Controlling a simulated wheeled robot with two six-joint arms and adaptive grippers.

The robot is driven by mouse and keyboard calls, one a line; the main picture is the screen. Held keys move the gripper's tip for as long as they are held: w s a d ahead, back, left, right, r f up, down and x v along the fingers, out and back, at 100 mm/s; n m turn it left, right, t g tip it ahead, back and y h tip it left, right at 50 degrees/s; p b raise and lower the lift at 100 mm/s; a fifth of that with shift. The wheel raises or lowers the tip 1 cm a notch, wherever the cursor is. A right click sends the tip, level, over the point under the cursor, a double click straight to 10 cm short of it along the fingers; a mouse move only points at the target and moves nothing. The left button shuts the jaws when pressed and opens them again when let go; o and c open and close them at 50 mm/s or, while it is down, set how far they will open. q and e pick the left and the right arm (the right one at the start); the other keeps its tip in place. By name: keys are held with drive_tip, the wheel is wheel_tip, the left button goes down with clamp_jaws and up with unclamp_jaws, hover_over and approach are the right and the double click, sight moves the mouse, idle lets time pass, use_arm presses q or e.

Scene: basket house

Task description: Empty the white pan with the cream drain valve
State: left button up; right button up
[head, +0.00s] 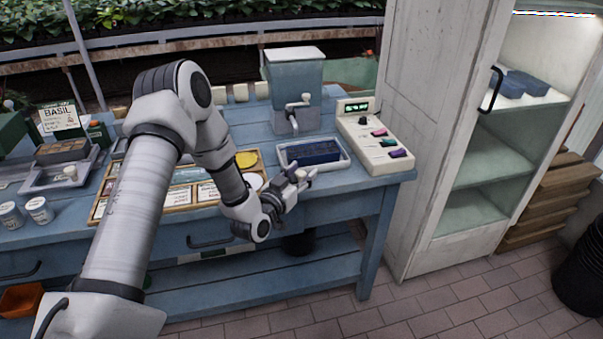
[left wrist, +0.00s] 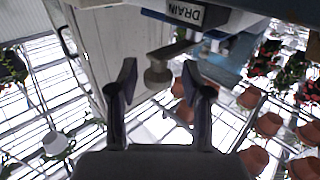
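The white pan (head: 343,162) sits at the right part of the blue bench, with a dark blue ribbed block (head: 313,152) in it. My left gripper (head: 302,178) is just in front of the pan's front edge. In the left wrist view my left gripper (left wrist: 158,88) is open, its two fingers apart. A cream-grey valve knob (left wrist: 158,75) shows between and just beyond the fingertips, below an upside-down DRAIN label (left wrist: 186,11). I cannot tell whether a finger touches it. In the head view the gripper largely hides the valve. My right gripper is out of view.
A clear tank with a tap (head: 295,75) stands behind the pan. A control box (head: 375,140) is to its right, beside a tall white cabinet (head: 435,110). Another tray (head: 45,178) lies at the left. A dark bucket (head: 299,243) stands below the bench top.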

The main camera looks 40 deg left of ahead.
use_arm(q)
drive_tip(key=shift+s, duration=0.1)
drive_tip(key=s, duration=1.1)
drive_tip(key=shift+s+d, duration=0.4)
drive_tip(key=s+d+f+m+g+h+p, duration=0.2)
drive_tip(key=s+d+f+m+g, duration=0.15)
drive_tip(key=d+f, duration=0.4)
drive_tip(key=s+d+f+m+g+h+p, duration=0.1)
drive_tip(key=s+d+f+m+g+h, duration=0.15)
drive_tip(key=d+f+g, duration=0.45)
drive_tip(key=s+f+n+g+y, duration=0.1)
drive_tip(key=s+f+n+g, duration=0.2)
drive_tip(key=s, duration=0.6)
drive_tip(key=s+f+n+g+y, duration=0.2)
drive_tip(key=s+f+g, duration=0.2)
drive_tip(key=s, duration=0.5)
drive_tip(key=shift+s+f+n+g+p, duration=0.2)
drive_tip(key=shift+n+g+p, duration=0.15)
drive_tip(key=shift+n+p, duration=0.05)
